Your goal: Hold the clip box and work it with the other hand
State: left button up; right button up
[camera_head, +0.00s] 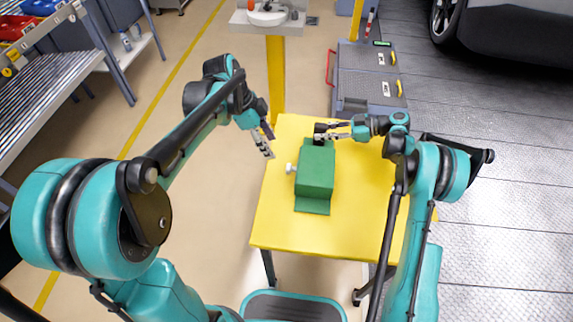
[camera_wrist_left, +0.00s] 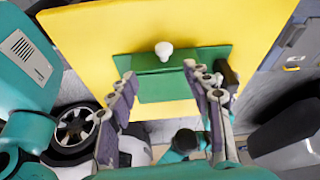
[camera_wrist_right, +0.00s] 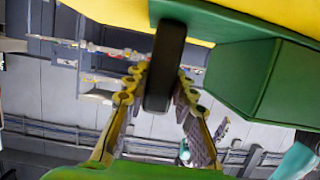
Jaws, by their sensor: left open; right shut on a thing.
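The green clip box (camera_head: 315,172) lies on the yellow table (camera_head: 275,225), on a flat green base plate. A white knob (camera_head: 290,168) sticks out of its left side and also shows in the left wrist view (camera_wrist_left: 164,50). A black upright handle (camera_wrist_right: 166,65) stands at the box's far end. My right gripper (camera_head: 324,133) is shut on this handle, with a finger on each side. My left gripper (camera_head: 265,143) is open and empty, to the left of the box and apart from the knob. In the left wrist view, the knob shows beyond and between its fingers.
A grey cart (camera_head: 370,80) stands behind the table. A small sink (camera_head: 268,14) is at the back, with a yellow post below. A metal workbench (camera_head: 40,70) is at far left and a car (camera_head: 500,30) at back right. The table's front part is clear.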

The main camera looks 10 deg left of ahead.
pick_arm(q)
jog(key=shift+m+g, duration=0.3)
jog(key=shift+m, duration=0.5)
jog(key=x, duration=0.4)
jog(key=w+x, duration=0.1)
jog(key=x, duration=0.8)
jog(key=shift+w+d, duration=0.1)
jog(key=shift+w, duration=0.1)
grip_shut()
